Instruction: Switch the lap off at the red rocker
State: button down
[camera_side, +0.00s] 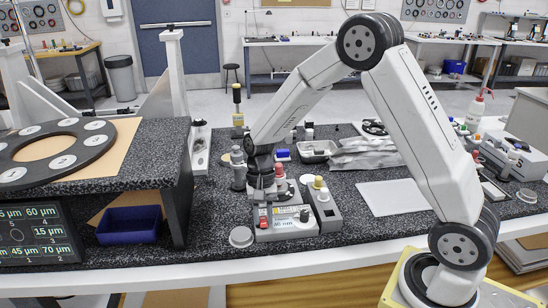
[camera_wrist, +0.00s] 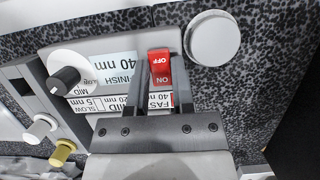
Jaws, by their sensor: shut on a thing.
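The red rocker (camera_wrist: 160,72) sits on the control box (camera_wrist: 113,68), with OFF at its upper end and ON at its lower end in the wrist view. My gripper (camera_wrist: 159,62) has one finger on each side of the rocker and is shut on it. I cannot tell which end of the rocker is pressed. In the side view, my gripper (camera_side: 264,204) reaches down to the left end of the control box (camera_side: 288,229), where a little of the red rocker (camera_side: 263,221) shows. The box has printed speed and finish labels.
A black knob (camera_wrist: 64,79) is on the same box. A grey unit (camera_side: 323,210) with a yellow cap stands right beside it. A pale round disc (camera_wrist: 212,38) lies close to the rocker. The granite shelf (camera_side: 120,160) and blue bin (camera_side: 129,224) are at left.

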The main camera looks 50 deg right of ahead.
aim_at(264, 223)
jog(key=shift+s+a+t+h, duration=0.15)
jog(key=shift+t+h, duration=0.5)
jog(key=shift+t, duration=0.05)
jog(key=shift+s+a+t+h, duration=0.1)
jog(key=shift+s+t+h, duration=0.05)
jog(key=shift+t+h, duration=0.55)
jog(key=shift+c, duration=2.4)
grip_release()
jog(key=shift+r, duration=3.9)
jog(key=shift+s, duration=0.1)
jog(key=s+f+n+t, duration=0.2)
jog(key=s+f+n, duration=0.1)
jog(key=s+n, duration=0.6)
jog(key=shift+s+d+t, duration=0.25)
jog(key=shift+s+t, duration=0.05)
jog(key=shift+s, duration=0.45)
